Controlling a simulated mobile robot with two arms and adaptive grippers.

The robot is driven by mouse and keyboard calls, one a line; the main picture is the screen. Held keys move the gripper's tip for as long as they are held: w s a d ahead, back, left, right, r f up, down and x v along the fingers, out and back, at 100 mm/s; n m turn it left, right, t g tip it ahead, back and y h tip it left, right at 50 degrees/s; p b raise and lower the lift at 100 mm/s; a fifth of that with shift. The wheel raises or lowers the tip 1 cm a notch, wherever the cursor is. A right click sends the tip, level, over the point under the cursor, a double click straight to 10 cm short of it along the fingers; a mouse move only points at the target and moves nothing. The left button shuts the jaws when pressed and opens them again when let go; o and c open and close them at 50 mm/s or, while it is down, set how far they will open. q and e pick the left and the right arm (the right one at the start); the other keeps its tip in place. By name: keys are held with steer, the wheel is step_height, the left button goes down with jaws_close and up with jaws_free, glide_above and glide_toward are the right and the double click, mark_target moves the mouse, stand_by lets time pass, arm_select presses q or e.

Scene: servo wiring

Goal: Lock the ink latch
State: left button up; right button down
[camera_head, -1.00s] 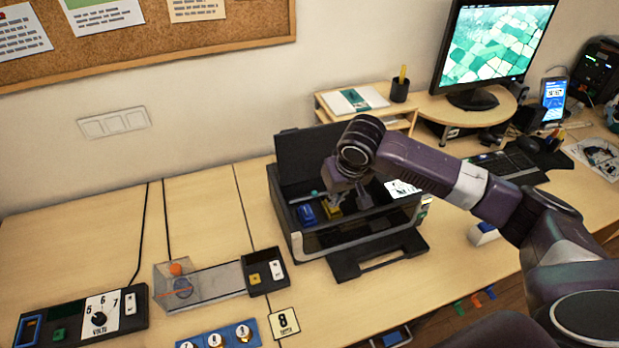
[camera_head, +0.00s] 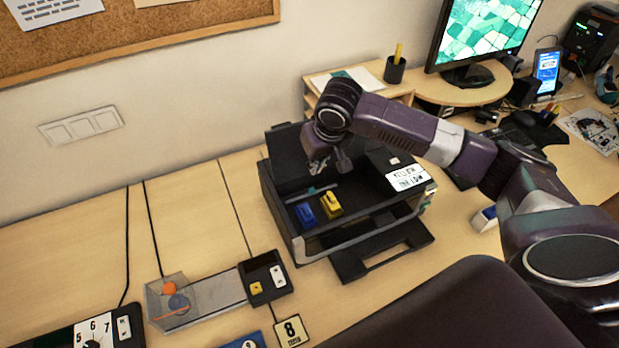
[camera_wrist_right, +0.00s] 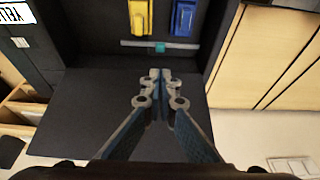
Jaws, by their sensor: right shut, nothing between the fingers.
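The black printer (camera_head: 349,213) stands on the desk with its lid (camera_head: 286,152) raised. Inside it sit a blue ink cartridge latch (camera_head: 305,213) and a yellow one (camera_head: 331,204), side by side. They also show at the top of the right wrist view, yellow (camera_wrist_right: 139,18) and blue (camera_wrist_right: 184,17). A grey bar with a teal piece (camera_wrist_right: 160,46) lies in front of them there. My right gripper (camera_head: 318,166) is shut and empty above the open printer, behind the latches and apart from them; its fingertips (camera_wrist_right: 160,75) point toward the bar. My left gripper is out of view.
A label reading yellow and low (camera_head: 408,177) is on the printer's right side. An output tray (camera_head: 381,251) sticks out in front. A small switch box (camera_head: 266,277) and an 8 card (camera_head: 291,331) lie to the left. The monitor (camera_head: 492,35) stands behind right.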

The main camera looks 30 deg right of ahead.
mark_target(312, 192)
steer(key=p+x, duration=0.2)
steer(key=x, duration=0.7)
steer(key=shift+w+f, duration=0.15)
steer(key=shift+f, duration=0.05)
steer(key=shift+w+f, duration=0.15)
steer(key=shift+f, duration=0.25)
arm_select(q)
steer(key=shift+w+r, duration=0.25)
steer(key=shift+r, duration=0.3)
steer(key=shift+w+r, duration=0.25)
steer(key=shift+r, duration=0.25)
